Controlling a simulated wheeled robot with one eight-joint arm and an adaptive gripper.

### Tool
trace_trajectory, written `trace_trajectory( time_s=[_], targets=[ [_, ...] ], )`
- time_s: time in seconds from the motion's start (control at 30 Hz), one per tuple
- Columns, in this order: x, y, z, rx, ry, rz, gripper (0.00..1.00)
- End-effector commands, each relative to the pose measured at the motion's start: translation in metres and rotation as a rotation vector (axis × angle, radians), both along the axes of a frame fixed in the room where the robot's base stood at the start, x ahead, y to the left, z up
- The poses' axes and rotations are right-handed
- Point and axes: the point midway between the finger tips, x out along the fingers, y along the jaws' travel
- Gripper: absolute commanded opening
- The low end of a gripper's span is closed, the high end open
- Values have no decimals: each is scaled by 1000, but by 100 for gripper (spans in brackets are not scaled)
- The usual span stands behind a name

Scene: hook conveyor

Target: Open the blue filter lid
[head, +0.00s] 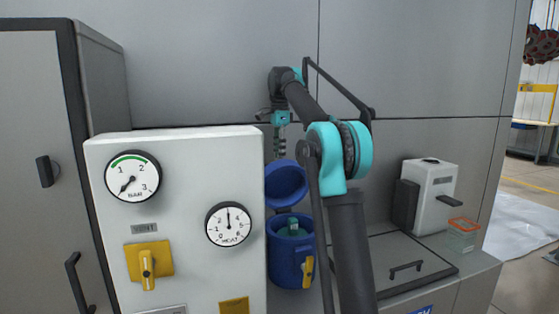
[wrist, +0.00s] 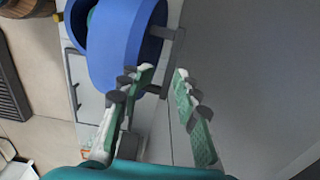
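The blue filter lid (head: 286,184) is swung up above the blue filter housing (head: 287,250), tilted back, and the round mouth of the housing is uncovered. Something teal shows inside the mouth. A yellow handle (head: 308,271) is on the housing's front. My gripper (head: 280,148) is above the lid in the head view, pointing down. In the wrist view my gripper (wrist: 165,100) has its two fingers apart with nothing between them. The blue lid (wrist: 125,45) is just beyond and left of the fingers, with a grey bracket (wrist: 172,48) at its edge.
A white panel (head: 185,200) with two gauges and a yellow valve handle (head: 147,268) stands left of the housing. A grey hatch (head: 425,262), a white canister (head: 432,195) and an orange-rimmed clear box (head: 463,232) are to the right. A grey wall is close behind.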

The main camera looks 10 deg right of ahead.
Motion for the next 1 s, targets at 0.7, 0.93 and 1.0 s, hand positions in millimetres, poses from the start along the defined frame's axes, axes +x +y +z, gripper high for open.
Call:
trace_trajectory(
  time_s=[0.7,0.93,1.0],
  targets=[
    [0,0,41,0,0,0,31],
    [-1,1,44,3,-18,85,5],
    [-2,3,47,4,-39,179,0]
  ],
)
